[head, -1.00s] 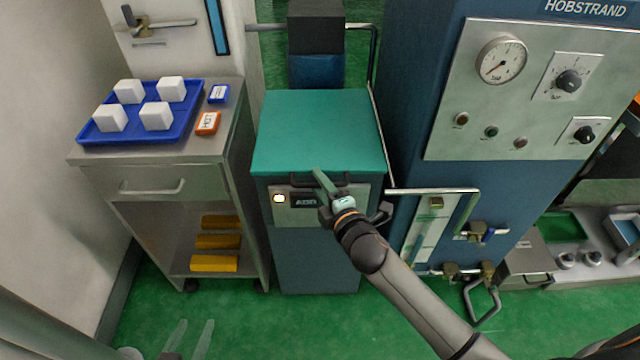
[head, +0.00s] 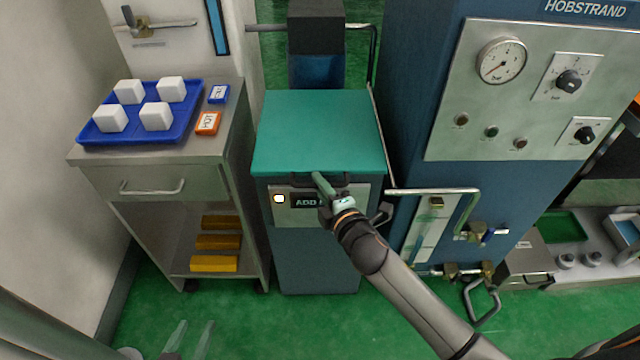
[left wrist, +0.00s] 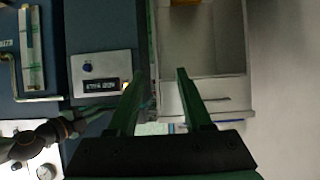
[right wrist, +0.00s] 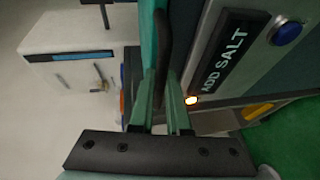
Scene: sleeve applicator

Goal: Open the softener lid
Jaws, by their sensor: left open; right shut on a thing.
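The softener is a dark blue cabinet with a flat teal lid (head: 318,130), which is down. Its front panel has a lit lamp (head: 279,198) and a display (head: 305,201) reading "ADD SALT" in the right wrist view. A dark bar handle (right wrist: 166,50) runs along the lid's front edge. My right gripper (head: 318,180) is at this handle, shut on it, fingers on either side in the right wrist view. My left gripper (head: 190,335) is open and empty, low at the front left, apart from the softener. Its fingers (left wrist: 160,75) also show in the left wrist view.
A cart (head: 215,152) left of the softener holds a blue tray (head: 183,133) with several white blocks, plus blue and orange tags. Yellow bars lie on its lower shelf. A tall blue machine (head: 408,100) with a projecting rail stands close on the right.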

